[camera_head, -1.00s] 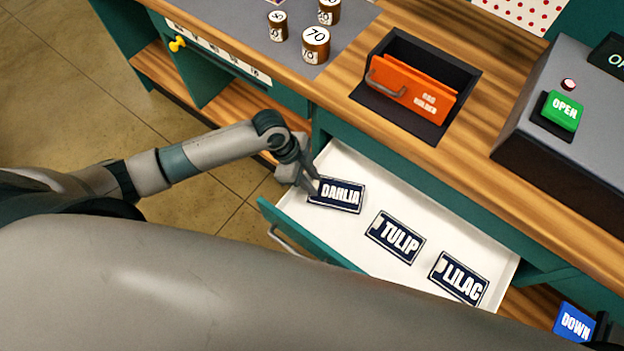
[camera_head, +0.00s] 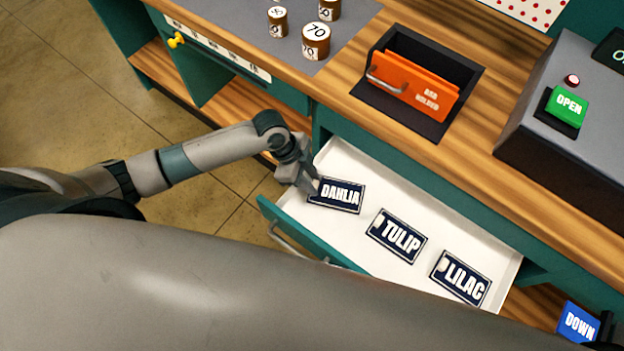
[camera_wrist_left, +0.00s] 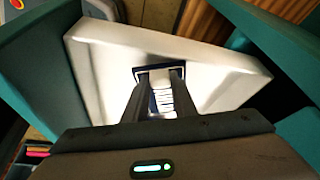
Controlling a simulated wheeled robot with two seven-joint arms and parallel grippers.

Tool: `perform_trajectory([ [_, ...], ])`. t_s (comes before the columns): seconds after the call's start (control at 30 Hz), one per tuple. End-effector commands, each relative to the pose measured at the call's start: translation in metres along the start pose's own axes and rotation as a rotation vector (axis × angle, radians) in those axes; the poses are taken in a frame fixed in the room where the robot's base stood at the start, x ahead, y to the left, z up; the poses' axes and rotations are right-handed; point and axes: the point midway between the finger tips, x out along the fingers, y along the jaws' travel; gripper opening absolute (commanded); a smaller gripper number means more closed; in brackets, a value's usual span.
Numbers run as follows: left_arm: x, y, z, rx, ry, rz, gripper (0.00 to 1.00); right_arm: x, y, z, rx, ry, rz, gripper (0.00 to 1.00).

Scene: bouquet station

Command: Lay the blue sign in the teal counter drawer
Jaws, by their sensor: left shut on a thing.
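Three dark blue signs with white letters lie flat in the open white-lined drawer with a teal front (camera_head: 318,245): the DAHLIA sign (camera_head: 341,195), the TULIP sign (camera_head: 397,236) and the LILAC sign (camera_head: 460,277). My left gripper (camera_head: 313,187) is low in the drawer's left end, shut on the left edge of the DAHLIA sign. In the left wrist view the gripper (camera_wrist_left: 160,76) has its two fingers over the sign (camera_wrist_left: 162,99), covering part of it. The sign appears to be on the drawer floor; any gap is hidden. My right gripper is not in view.
The wooden counter (camera_head: 420,150) overhangs the drawer's back. On it are an orange holder (camera_head: 412,85) in a dark recess, several brown labelled cylinders (camera_head: 316,40) and a grey box with a green OPEN button (camera_head: 567,106). A blue DOWN button (camera_head: 577,323) is at lower right.

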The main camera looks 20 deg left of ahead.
Motion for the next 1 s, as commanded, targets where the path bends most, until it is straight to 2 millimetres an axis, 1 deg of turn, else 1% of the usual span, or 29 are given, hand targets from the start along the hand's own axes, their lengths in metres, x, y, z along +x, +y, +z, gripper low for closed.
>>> perform_trajectory([
  [0.47,0.0078,-0.0001,0.0031,0.000,0.000,0.000,0.00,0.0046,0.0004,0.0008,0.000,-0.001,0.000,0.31],
  [0.5,0.0071,-0.0001,0.0027,0.000,0.001,0.000,0.34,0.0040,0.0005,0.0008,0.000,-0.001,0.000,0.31],
  [0.53,0.0071,-0.0001,0.0027,0.000,0.000,0.000,0.41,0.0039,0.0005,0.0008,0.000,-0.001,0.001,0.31],
  [0.57,0.0071,-0.0001,0.0027,0.000,0.000,0.000,0.46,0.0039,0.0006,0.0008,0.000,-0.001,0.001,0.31],
  [0.87,0.0070,0.0001,0.0031,0.000,0.000,0.000,0.46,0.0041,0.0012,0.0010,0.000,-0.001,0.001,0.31],
  [1.0,0.0031,-0.0003,0.0033,0.000,0.000,-0.001,0.46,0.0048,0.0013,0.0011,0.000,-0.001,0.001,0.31],
])
